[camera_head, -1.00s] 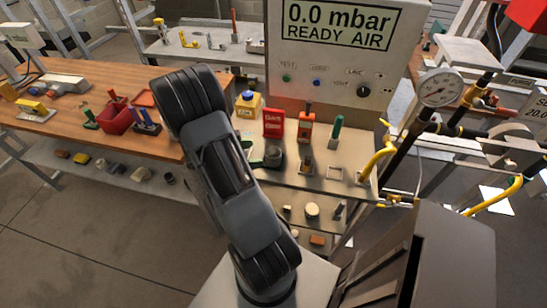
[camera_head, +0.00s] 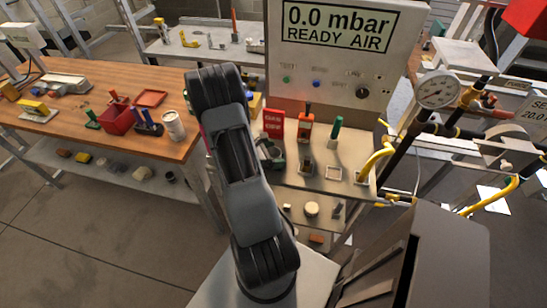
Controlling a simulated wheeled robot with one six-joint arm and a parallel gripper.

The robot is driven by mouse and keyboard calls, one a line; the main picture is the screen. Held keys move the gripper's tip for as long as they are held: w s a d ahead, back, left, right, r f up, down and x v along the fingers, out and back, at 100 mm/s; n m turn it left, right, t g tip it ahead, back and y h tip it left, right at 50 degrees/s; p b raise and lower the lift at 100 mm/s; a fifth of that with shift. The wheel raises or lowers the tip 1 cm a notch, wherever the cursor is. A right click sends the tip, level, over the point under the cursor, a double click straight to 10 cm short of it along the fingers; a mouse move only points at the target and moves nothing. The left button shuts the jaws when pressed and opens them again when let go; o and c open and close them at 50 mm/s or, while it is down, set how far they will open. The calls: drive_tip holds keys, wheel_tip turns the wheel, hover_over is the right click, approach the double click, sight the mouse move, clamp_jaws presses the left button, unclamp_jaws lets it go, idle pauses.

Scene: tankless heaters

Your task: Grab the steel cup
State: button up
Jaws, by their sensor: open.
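I cannot say for certain which thing is the steel cup. A pale cylindrical can or cup (camera_head: 174,126) stands upright near the right edge of the wooden bench, left of my arm. My arm rises through the middle of the view, between these two.
The steel cart (camera_head: 325,183) also holds a red sign (camera_head: 273,124), an orange-topped piece (camera_head: 306,128) and a green-handled tool (camera_head: 336,130). A red bin (camera_head: 118,119) sits on the wooden bench (camera_head: 80,130). A pressure gauge (camera_head: 436,90) and yellow pipes stand at right.

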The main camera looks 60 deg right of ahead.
drive_tip(key=shift+c, duration=0.2)
drive_tip(key=c, duration=1)
drive_tip(key=shift+c, duration=0.2)
drive_tip(key=shift+r, duration=0.2)
